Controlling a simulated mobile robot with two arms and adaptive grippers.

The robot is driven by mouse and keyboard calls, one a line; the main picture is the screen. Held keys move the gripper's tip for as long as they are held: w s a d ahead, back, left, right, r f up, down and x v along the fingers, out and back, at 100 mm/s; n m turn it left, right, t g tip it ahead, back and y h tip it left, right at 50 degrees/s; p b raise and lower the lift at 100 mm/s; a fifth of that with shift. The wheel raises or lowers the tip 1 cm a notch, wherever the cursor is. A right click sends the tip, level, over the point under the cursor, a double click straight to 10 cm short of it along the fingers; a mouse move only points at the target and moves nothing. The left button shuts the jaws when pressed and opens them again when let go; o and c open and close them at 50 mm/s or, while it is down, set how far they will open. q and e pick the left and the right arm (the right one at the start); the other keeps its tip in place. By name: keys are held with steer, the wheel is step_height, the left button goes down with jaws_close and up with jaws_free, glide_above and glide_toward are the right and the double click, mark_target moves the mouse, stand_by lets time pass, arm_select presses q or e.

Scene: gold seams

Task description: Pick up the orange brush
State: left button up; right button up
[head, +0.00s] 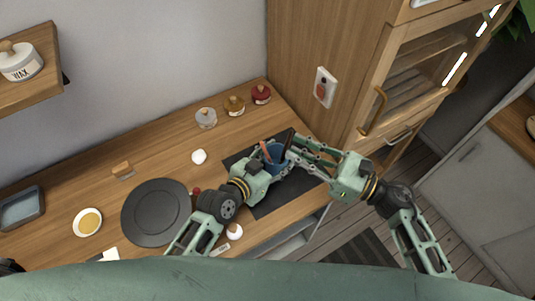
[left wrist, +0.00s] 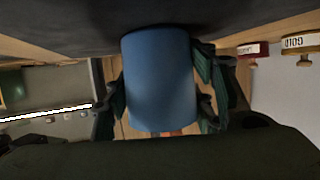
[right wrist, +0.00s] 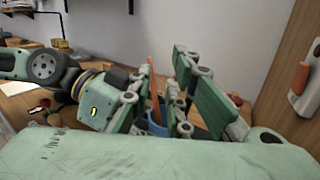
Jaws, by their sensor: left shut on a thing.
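The orange brush (head: 265,150) stands tilted in a blue cup (head: 277,158). In the right wrist view the brush (right wrist: 153,85) rises above the cup (right wrist: 157,128). My left gripper (head: 272,165) is shut around the cup; the left wrist view shows the cup (left wrist: 160,80) between its fingers, with a little orange at its lower edge. My right gripper (head: 288,150) is beside the cup on its right, its fingers apart and near the brush. It does not hold the brush.
A dark mat (head: 285,200) lies under the cup. A dark round plate (head: 155,212) is to the left. Several small jars, including a red one (head: 261,94), line the back by the wall. A wooden cabinet (head: 345,40) stands close on the right.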

mark_target(264, 147)
steer(key=w+a, duration=0.1)
steer(key=a, duration=0.2)
steer(key=w+a+f+n, duration=0.1)
steer(key=a, duration=0.2)
steer(key=w+a+f+n+h, duration=0.1)
steer(key=a, duration=0.2)
steer(key=shift+f, duration=0.2)
steer(key=shift+d, duration=0.1)
jaws_close()
